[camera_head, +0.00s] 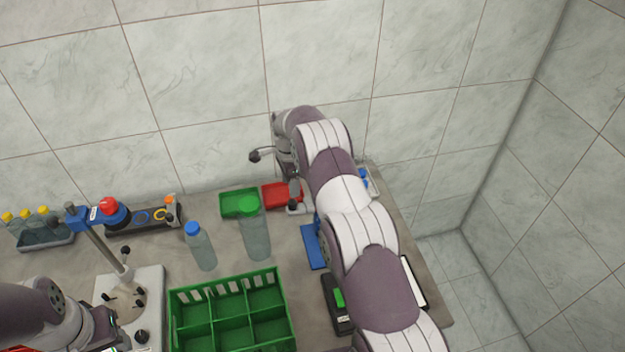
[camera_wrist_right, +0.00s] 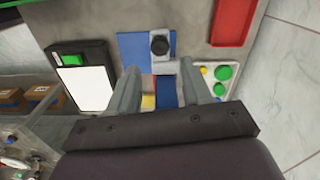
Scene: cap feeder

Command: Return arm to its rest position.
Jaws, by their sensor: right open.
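My right arm (camera_head: 340,190) reaches from the lower right over the table to its back edge. My right gripper (camera_wrist_right: 160,88) is open in the wrist view, with its two grey fingers apart and nothing held between them. Past the fingers are a small yellow piece (camera_wrist_right: 148,102) and a dark blue piece (camera_wrist_right: 166,92). In the head view the arm's own links cover much of this spot. Part of my left arm (camera_head: 40,315) shows at the lower left edge; its fingers do not show.
A green crate (camera_head: 232,317) stands at the front.

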